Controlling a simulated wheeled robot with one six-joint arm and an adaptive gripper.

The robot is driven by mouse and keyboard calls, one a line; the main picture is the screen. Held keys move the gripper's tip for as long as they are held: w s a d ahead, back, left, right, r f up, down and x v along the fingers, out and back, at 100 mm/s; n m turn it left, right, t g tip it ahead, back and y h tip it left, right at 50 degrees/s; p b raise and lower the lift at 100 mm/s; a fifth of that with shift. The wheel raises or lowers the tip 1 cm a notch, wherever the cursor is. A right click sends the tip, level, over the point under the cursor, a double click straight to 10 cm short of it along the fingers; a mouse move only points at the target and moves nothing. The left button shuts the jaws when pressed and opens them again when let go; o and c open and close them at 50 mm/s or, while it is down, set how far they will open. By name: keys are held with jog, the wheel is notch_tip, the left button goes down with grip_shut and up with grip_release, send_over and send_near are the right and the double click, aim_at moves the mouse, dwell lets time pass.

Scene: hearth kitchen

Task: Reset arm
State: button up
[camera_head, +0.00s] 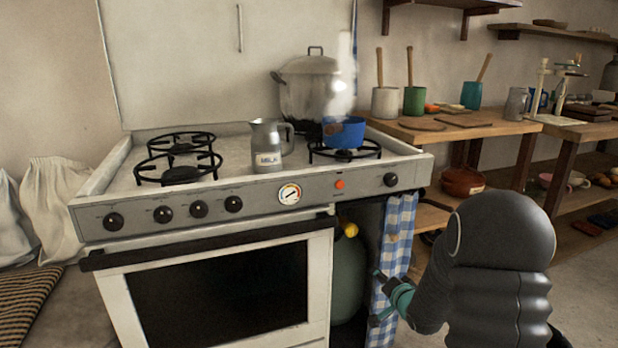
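My dark grey arm fills the lower right of the head view. My gripper (377,297) is at its left end, low in front of the blue checked cloth (401,232) beside the stove. Its two thin fingers are spread apart, with nothing seen between them. Whether it touches the cloth I cannot tell. The stove (240,202) stands to the left of my gripper, with its oven door shut.
On the stove stand a metal milk jug (268,146), a steaming blue pot (343,132) and a large lidded pot (308,90). A green gas bottle (348,270) is beside the oven. A wooden table (450,130) with utensil pots is at right.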

jog(key=s+d+n+g+h, duration=0.35)
jog(key=s+g, duration=0.45)
jog(key=s, duration=0.8)
jog(key=s+a+r+n, duration=0.1)
jog(key=s+a+r, duration=0.2)
jog(key=s+r, duration=0.2)
jog(key=s+a+r+n+y, duration=0.1)
jog(key=s+a+r, duration=0.3)
jog(key=s, duration=0.6)
jog(key=s+a+r+n, duration=0.3)
jog(key=s+a+r, duration=0.1)
jog(key=s+r, duration=0.4)
jog(key=shift+s+r, duration=0.15)
jog(key=shift+s, duration=0.1)
